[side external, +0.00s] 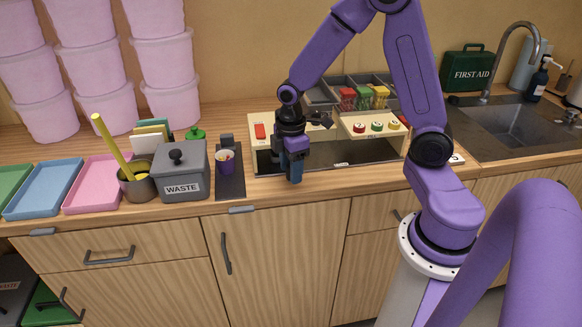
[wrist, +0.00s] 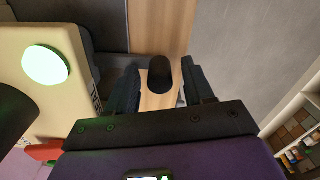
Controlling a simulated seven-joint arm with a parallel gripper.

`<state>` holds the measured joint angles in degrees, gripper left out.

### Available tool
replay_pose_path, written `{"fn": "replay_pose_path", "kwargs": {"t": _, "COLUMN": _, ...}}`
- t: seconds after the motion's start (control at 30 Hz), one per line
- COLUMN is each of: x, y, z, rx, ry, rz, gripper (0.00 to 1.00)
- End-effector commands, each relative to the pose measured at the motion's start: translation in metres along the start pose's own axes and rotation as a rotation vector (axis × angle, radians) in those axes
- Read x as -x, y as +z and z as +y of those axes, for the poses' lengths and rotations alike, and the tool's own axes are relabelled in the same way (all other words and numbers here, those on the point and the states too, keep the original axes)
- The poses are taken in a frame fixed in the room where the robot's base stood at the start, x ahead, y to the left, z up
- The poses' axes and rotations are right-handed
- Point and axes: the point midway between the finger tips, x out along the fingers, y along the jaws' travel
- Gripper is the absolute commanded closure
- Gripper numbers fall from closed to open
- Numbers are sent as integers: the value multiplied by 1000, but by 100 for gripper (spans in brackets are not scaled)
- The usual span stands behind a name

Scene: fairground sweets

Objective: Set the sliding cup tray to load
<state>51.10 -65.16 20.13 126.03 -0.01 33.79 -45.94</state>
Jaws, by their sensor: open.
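My gripper (side external: 295,180) is open and points down at the front left of the cream dispenser (side external: 285,125). In the wrist view, a dark rounded knob (wrist: 160,75) stands between its open fingers (wrist: 155,88). It looks like the handle of the sliding cup tray, but I cannot tell whether the fingers touch it. A dark recessed track (side external: 355,153) runs along the dispenser's front, with a small label I cannot read. My gripper hides part of this track, and the tray's position in it is unclear.
Coloured buttons (side external: 376,126) sit on the dispenser's right side. A pale green lit disc (wrist: 45,65) shows in the wrist view.

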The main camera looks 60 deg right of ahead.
Motion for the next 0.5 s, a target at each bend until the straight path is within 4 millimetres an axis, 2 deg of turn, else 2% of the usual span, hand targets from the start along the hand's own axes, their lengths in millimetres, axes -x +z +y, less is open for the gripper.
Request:
{"fn": "replay_pose_path", "kwargs": {"t": 0.3, "x": -2, "y": 0, "z": 0, "rx": 0, "ry": 0, "rz": 0, "gripper": 48}}
{"fn": "replay_pose_path", "kwargs": {"t": 0.37, "x": -2, "y": 0, "z": 0, "rx": 0, "ry": 0, "rz": 0, "gripper": 64}}
{"fn": "replay_pose_path", "kwargs": {"t": 0.4, "x": -2, "y": 0, "z": 0, "rx": 0, "ry": 0, "rz": 0, "gripper": 77}}
{"fn": "replay_pose_path", "kwargs": {"t": 0.47, "x": -2, "y": 0, "z": 0, "rx": 0, "ry": 0, "rz": 0, "gripper": 97}}
{"fn": "replay_pose_path", "kwargs": {"t": 0.5, "x": -2, "y": 0, "z": 0, "rx": 0, "ry": -1, "rz": 0, "gripper": 100}}
